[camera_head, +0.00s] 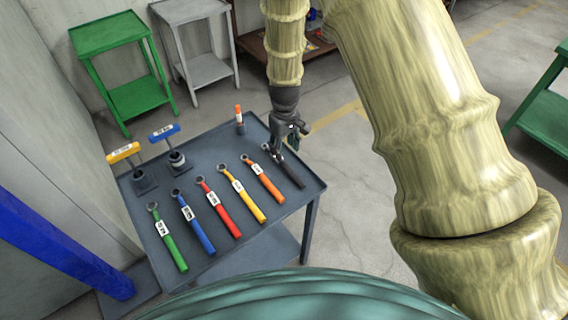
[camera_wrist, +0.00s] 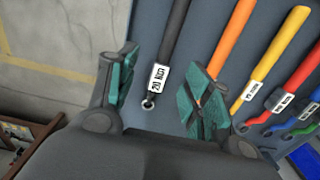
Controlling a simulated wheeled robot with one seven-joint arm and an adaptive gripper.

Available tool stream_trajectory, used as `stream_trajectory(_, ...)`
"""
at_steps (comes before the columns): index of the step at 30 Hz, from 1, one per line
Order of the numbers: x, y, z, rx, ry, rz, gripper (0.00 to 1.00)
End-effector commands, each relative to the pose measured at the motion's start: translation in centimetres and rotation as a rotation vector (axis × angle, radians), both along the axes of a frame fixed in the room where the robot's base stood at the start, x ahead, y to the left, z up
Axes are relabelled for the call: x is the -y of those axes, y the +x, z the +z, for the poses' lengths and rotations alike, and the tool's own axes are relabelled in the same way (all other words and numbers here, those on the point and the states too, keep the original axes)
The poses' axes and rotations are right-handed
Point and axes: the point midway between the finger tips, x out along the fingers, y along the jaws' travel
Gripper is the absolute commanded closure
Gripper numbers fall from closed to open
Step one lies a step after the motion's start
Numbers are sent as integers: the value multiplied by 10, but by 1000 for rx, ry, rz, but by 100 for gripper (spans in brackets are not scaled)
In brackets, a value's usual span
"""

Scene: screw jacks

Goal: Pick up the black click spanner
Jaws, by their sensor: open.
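The black click spanner (camera_head: 291,170) lies on the grey table at the right end of a row of spanners. In the wrist view the black spanner (camera_wrist: 172,40) has a white label and a small ring end nearest me. My gripper (camera_head: 282,146) is over its ring end and hides part of it. In the wrist view my gripper (camera_wrist: 160,88) is open, with one teal-padded finger on each side of the spanner's label and ring end. I cannot tell the exact height above the table.
The orange spanner (camera_head: 262,178) lies close beside the black one, near my right finger in the wrist view. Yellow (camera_head: 241,194), red, blue and green spanners lie further left. Screw jacks stand at the back left of the table (camera_head: 205,160). The table's right edge is near.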

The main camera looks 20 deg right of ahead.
Motion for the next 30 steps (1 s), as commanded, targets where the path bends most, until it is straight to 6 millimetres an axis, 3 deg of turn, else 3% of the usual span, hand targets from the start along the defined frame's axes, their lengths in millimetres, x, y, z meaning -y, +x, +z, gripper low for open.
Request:
stream_trajectory(13,0,-3,-24,-1,0,-3,50)
stream_trajectory(24,-4,-8,-60,-1,0,-3,50)
stream_trajectory(30,-3,-8,-68,0,-1,-3,50)
